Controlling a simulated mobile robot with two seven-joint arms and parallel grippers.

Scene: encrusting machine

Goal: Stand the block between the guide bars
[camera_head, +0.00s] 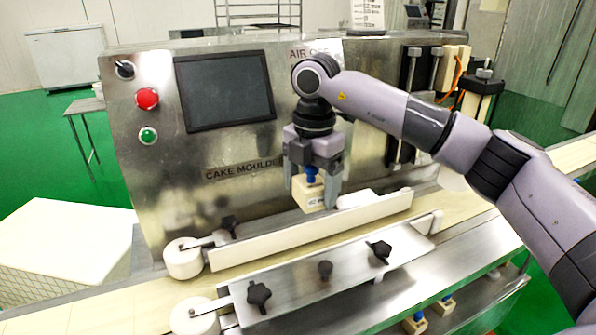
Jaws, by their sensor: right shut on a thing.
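My right gripper (316,192) points down in front of the machine's panel. It is shut on a small cream block (311,198) with a blue top part, which shows between the fingers. The block is upright and appears to be held above the far guide bar (310,232), a long cream-white bar over the conveyor. The near guide bar (340,278) runs roughly parallel, closer to me, largely covered by a metal plate with black knobs. The conveyor belt (100,312) passes between and beyond the bars. My left gripper is out of view.
White rollers (183,258) stand at the bars' left ends. Black knobs (259,294) stick up from the near plate. The machine's panel (225,150) rises close behind the gripper. A white crate (62,250) is at left. Other cream-and-blue pieces (415,324) show low at right.

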